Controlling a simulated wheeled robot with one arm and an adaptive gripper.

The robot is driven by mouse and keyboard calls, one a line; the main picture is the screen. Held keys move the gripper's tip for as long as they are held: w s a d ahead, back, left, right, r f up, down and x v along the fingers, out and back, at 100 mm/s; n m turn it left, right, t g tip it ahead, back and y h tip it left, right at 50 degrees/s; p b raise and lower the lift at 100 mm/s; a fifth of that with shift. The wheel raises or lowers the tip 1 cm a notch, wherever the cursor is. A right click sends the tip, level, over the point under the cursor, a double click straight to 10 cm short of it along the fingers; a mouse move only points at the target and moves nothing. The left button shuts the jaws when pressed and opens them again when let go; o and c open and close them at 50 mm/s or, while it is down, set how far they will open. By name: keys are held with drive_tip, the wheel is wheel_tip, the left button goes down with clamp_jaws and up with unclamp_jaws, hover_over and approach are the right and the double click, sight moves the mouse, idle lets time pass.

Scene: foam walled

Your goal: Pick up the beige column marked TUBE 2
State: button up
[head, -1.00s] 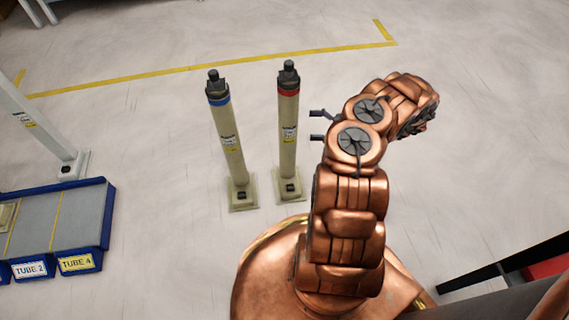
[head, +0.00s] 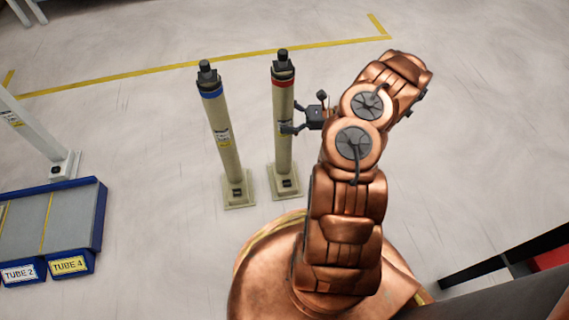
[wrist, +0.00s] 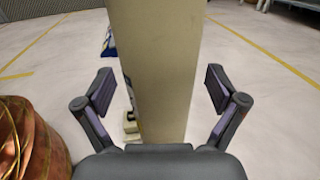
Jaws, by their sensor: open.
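Two beige columns stand upright on the floor in the head view. One has a blue band (head: 223,130) near its dark top; the other, to its right, has a red band (head: 283,150). Their small labels are too blurred to read, so I cannot tell which is TUBE 2. My gripper (head: 292,118) is at the red-banded column's upper half, coming from the right. In the wrist view, my gripper (wrist: 160,85) is open, with one finger on each side of a beige column (wrist: 157,60) and visible gaps on both sides.
A blue-edged tray (head: 75,215) with tags reading TUBE 2 (head: 18,273) and TUBE 4 (head: 69,265) lies at lower left. A white post (head: 35,135) stands behind it. The blue-banded column is close to the left of the red-banded one. Yellow lines mark the open floor behind.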

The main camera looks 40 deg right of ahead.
drive_tip(key=shift+r, duration=0.1)
clamp_jaws()
idle(0.8)
